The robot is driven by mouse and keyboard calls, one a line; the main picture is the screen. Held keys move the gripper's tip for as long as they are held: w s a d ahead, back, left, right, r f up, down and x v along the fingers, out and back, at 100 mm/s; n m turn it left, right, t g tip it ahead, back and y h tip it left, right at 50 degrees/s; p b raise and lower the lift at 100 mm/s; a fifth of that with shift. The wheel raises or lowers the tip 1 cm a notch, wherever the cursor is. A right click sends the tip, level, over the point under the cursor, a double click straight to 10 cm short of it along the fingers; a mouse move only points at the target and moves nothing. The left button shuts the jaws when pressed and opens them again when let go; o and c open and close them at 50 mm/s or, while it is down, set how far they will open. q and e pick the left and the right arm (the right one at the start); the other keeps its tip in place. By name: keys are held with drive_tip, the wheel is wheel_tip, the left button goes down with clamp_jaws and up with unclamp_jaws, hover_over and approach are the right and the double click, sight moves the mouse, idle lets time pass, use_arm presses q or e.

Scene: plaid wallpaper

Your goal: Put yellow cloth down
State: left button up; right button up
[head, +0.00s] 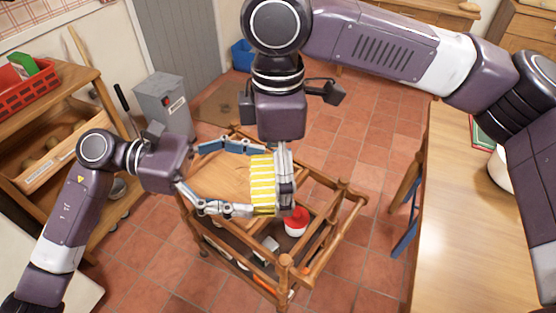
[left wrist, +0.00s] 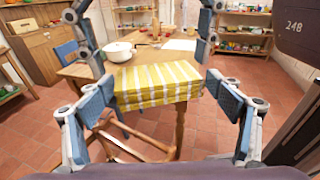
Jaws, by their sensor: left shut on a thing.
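The yellow cloth (head: 262,186) has white stripes and looks folded into a flat block. It is held up above the wooden cart (head: 222,184) in the head view. It also shows between the fingers in the left wrist view (left wrist: 158,82). My left gripper (head: 252,178) reaches in from the left, with its two fingers on opposite edges of the cloth, shut on it. My right gripper (head: 286,180) points down just right of the cloth, close beside it. Its fingers show edge-on, so I cannot tell whether they are open or touch the cloth.
A red and white item (head: 296,222) and other small things lie on the cart's lower shelf. A wooden table (head: 470,210) stands at right, with a white pot (left wrist: 118,51) on it. A shelf with a red basket (head: 22,88) is at left. A grey bin (head: 163,104) stands behind.

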drive_tip(key=shift+c, duration=0.6)
drive_tip(key=c, duration=1)
use_arm(q)
drive_tip(key=o, duration=1.3)
